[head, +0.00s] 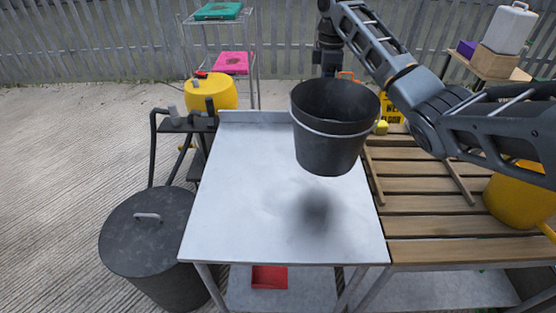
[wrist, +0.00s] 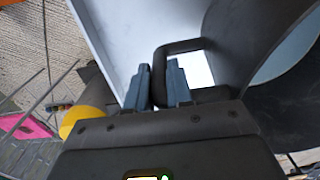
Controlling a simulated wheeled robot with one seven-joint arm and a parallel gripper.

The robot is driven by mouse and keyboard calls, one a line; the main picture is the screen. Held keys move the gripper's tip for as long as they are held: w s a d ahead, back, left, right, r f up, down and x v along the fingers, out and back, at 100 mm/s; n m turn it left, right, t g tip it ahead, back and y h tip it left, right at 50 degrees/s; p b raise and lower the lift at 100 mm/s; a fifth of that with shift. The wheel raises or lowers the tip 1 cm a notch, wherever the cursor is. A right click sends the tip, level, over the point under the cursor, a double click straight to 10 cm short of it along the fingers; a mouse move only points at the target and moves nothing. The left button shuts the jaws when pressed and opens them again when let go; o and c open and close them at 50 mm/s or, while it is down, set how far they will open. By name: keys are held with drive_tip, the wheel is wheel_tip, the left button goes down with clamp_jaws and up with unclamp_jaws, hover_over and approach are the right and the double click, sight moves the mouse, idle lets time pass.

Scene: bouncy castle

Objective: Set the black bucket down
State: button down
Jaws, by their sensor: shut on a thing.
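The black bucket (head: 330,140) hangs upright in the air above the pale metal table (head: 245,190), and a dark shadow lies on the tabletop beneath it. It has a thin light band below its rim and looks empty. My gripper (wrist: 160,88) is shut on a dark looped handle on the bucket's side. In the wrist view the bucket's dark wall (wrist: 230,45) fills the right, with the table top beyond. In the head view the fingertips are hidden behind the bucket's far side.
A slatted wooden table (head: 430,205) adjoins on the right, with a yellow container (head: 520,195) on it. A lidded black bin (head: 150,235) stands at left. A yellow drum (head: 212,92) is behind. A red item (head: 269,277) lies on the lower shelf. The metal tabletop is clear.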

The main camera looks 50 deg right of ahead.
drive_tip(key=shift+w, duration=0.3)
drive_tip(key=w+a+f, duration=0.6)
drive_tip(key=a+f, duration=0.3)
drive_tip(key=f, duration=0.1)
drive_tip(key=shift+a+f, duration=0.35)
drive_tip(key=shift+a, duration=0.05)
drive_tip(key=c, duration=1)
unclamp_jaws()
drive_tip(key=shift+s+f, duration=0.1)
drive_tip(key=shift+f, duration=0.1)
wheel_tip(320, 180, up, 12)
drive_tip(key=shift+r+p, duration=0.15)
drive_tip(key=shift+p, duration=0.7)
